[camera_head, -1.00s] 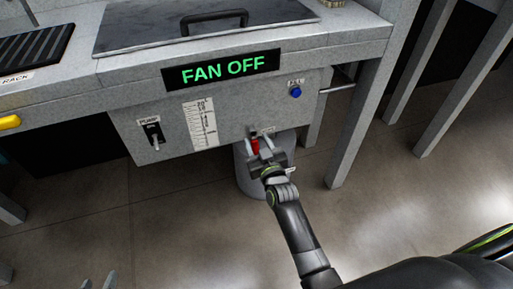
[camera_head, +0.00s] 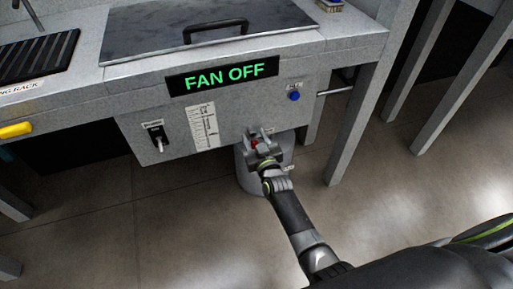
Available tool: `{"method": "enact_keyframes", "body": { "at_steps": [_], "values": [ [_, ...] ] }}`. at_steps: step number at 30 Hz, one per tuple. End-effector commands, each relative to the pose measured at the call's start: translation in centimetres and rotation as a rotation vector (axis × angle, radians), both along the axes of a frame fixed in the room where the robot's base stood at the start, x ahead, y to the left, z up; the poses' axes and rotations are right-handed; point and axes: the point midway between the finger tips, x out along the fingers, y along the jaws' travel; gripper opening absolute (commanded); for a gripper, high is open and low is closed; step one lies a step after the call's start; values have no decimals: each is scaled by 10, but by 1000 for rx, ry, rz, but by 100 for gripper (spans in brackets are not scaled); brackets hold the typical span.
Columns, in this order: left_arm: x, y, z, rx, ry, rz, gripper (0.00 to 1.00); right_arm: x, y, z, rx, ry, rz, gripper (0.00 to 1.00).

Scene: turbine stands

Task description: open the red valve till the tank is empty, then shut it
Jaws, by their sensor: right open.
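The red valve (camera_head: 254,145) shows as a small red patch low on the front of the grey tank (camera_head: 180,172), mostly hidden behind my right gripper. My right gripper (camera_head: 258,135) is open, with its fingers on either side of the valve; I cannot tell whether they touch it. A scale (camera_head: 203,126) is on the tank front, its level too small to read. A grey bucket (camera_head: 248,184) stands on the floor under the valve, partly hidden by my gripper. My left gripper is not in view.
A black pump switch (camera_head: 156,135) is at the left and a blue button (camera_head: 294,96) at the right. A bench leg (camera_head: 352,140) stands right of the bucket. A yellow handle (camera_head: 15,130) is at far left.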

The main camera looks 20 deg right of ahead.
Motion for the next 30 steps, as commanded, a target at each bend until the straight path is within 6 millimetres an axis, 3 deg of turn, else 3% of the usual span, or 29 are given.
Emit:
{"method": "enact_keyframes", "body": {
  "at_steps": [24,30],
  "values": [
    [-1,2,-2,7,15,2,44,6,0,-1,0,1,-1,44],
    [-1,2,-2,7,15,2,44,6,0,0,0,1,-1,20]
  ]
}}
